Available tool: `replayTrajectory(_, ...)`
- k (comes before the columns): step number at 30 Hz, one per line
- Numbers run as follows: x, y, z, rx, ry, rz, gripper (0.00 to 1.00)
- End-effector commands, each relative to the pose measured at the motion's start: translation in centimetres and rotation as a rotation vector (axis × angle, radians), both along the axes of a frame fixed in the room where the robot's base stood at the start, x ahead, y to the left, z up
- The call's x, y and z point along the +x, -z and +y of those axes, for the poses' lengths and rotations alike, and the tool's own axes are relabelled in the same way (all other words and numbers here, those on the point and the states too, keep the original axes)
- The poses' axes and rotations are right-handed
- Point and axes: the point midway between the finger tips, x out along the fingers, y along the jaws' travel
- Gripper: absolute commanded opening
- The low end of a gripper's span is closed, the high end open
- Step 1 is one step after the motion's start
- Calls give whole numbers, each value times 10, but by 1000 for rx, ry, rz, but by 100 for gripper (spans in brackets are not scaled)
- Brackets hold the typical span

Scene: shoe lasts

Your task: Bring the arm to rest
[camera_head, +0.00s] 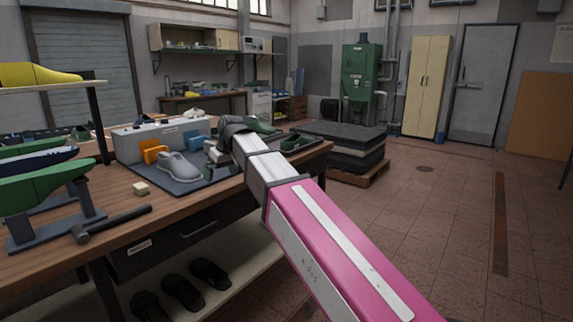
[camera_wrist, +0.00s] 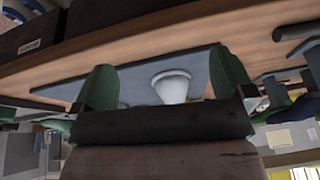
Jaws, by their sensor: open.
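My arm reaches from the lower right of the head view over the workbench (camera_head: 120,225), with its dark wrist end above the bench's back part. My gripper (camera_wrist: 165,65) shows in the wrist view with two green fingers spread wide and nothing clasped between them. A pale grey rounded object (camera_wrist: 172,84) shows between the fingers over a blue-grey mat (camera_wrist: 140,88); whether a finger touches it I cannot tell. In the head view a grey shoe last (camera_head: 180,167) lies on the dark mat (camera_head: 205,184), left of my wrist. The fingers are hard to make out there.
A rack with green lasts (camera_head: 42,187) stands at left. Dark stacked slabs (camera_head: 340,150) sit behind the arm. The floor at right is clear.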

Motion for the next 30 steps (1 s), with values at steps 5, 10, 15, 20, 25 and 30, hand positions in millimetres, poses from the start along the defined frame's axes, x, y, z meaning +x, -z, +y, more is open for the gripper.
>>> replayTrajectory(5, 8, 38, -35, -20, 70, 23, 100)
replayTrajectory(10, 14, 91, -87, -47, 171, 57, 100)
replayTrajectory(15, 13, 154, -151, -79, 295, 97, 100)
replayTrajectory(20, 3, 208, -210, -109, 410, 135, 100)
replayTrajectory(25, -17, 261, -272, -140, 530, 178, 100)
replayTrajectory(30, -47, 309, -329, -168, 645, 220, 100)
